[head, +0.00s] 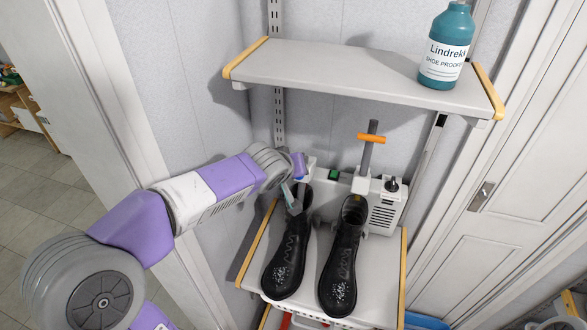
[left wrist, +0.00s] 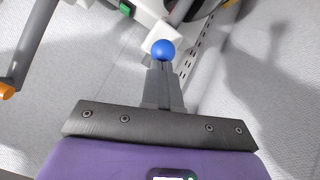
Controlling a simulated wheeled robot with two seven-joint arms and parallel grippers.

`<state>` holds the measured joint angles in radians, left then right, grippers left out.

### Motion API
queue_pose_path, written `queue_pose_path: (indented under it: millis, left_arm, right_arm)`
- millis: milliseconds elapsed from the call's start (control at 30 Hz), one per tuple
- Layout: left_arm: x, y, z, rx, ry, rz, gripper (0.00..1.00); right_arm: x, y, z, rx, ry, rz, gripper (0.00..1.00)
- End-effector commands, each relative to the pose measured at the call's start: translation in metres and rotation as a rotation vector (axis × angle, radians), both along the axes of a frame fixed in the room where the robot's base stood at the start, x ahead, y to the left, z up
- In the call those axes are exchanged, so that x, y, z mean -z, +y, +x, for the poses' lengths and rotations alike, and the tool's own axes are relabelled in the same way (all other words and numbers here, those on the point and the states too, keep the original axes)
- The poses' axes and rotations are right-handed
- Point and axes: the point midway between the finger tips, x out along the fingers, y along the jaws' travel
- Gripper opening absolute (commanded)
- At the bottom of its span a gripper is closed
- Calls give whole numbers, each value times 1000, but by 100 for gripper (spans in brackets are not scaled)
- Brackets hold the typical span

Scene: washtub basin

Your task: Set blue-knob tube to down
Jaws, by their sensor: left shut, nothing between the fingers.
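The shoe dryer (head: 385,216) stands at the back of the lower shelf. Its blue knob (left wrist: 163,49) shows in the left wrist view, right at the tips of my left gripper (left wrist: 164,68). The fingers are shut with nothing between them; I cannot tell whether they touch the knob. Part of the grey blue-knob tube (left wrist: 181,12) shows past the knob, but its angle is unclear. In the head view my left wrist and hand largely cover this tube. The other tube, with an orange knob (head: 371,138), stands upright at the right. My right gripper is not in view.
Two black boots, left (head: 287,262) and right (head: 341,262), stand in front of the dryer. A green switch (head: 333,175) is on the dryer. The upper shelf (head: 340,72) overhangs, with a teal bottle (head: 447,45) on it.

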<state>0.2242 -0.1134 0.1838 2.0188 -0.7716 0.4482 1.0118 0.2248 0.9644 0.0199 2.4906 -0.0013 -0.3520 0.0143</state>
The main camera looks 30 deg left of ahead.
Motion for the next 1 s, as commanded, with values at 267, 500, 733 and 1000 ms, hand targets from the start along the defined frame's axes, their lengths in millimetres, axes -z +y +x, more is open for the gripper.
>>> queue_pose_path:
  millis: [267, 500, 733, 1000]
  left_arm:
    - [-23, 4, -1, 4, -1, -1, 0]
    - [-59, 4, -21, 9, -7, 1, 0]
    - [-89, -1, -57, 10, -5, 0, 0]
    - [-104, -5, -74, 10, -1, -1, 0]
  right_arm:
    - [-19, 0, 0, 0, 0, 0, 43]
    - [-34, 0, 0, 0, -1, 0, 43]
    - [-35, 0, 0, 0, 0, 0, 43]
    - [-36, 0, 0, 0, 0, 0, 43]
